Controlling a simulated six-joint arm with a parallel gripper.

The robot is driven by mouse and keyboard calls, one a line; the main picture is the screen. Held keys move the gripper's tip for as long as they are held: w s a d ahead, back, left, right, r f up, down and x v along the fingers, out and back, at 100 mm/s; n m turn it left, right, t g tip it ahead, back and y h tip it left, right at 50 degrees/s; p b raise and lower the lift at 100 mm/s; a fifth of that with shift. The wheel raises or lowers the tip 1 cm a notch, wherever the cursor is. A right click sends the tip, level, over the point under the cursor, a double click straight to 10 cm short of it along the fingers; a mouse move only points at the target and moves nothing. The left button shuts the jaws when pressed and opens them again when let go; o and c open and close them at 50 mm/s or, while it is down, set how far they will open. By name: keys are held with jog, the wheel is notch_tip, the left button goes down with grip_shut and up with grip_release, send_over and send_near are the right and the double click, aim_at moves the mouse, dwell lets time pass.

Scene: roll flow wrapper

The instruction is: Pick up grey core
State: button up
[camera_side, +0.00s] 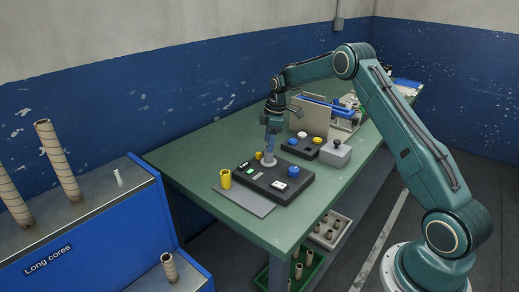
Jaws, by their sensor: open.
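A grey core (268,160) stands upright on a dark fixture board (272,191) on the green table. My gripper (269,151) points down directly above the grey core, with its jaws open. At this size I cannot tell whether the fingertips reach around the core's top or stay just above it. The core's upper end is partly hidden by the gripper.
The board also holds a blue knob (293,169) and a yellow piece (258,155). A yellow cup (225,179) stands to its left, by a grey plate (243,201). A second dark board (300,150), a grey box (335,155) and a tan panel (309,118) stand behind right.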

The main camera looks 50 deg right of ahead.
jog(key=shift+w+a+f, duration=0.15)
jog(key=shift+f, duration=2.45)
jog(key=c, duration=1.1)
jog(key=shift+r, duration=0.2)
notch_tip(320, 180, up, 20)
jog(key=shift+f, duration=0.25)
jog(key=shift+r, duration=0.1)
